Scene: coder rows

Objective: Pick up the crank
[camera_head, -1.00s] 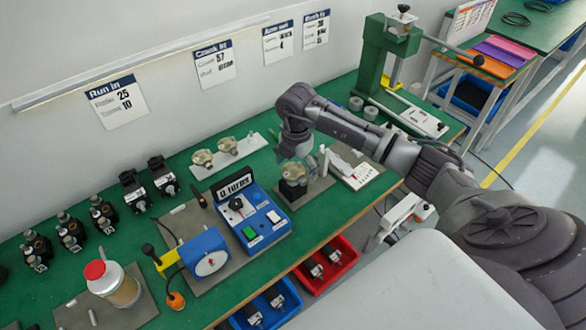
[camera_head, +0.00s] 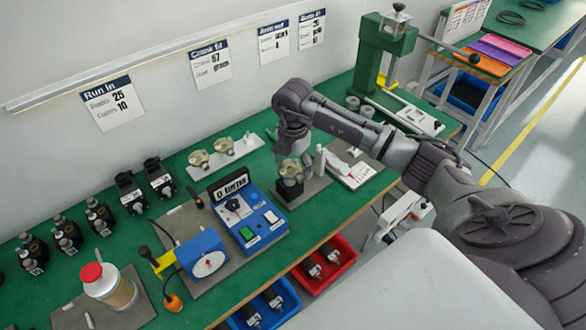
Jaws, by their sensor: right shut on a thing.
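My right gripper (camera_head: 289,150) reaches down from its arm over the green bench, just behind a dark fixture (camera_head: 290,188) with a brass-coloured part on top (camera_head: 291,168). It is shut on the crank, which is mostly hidden by the gripper and wrist. My left gripper is not in view.
A blue control box (camera_head: 238,215) and a blue dial unit (camera_head: 203,254) stand left of the fixture. A green press (camera_head: 386,50) stands at the back. Red (camera_head: 335,257) and blue bins hang below the front edge.

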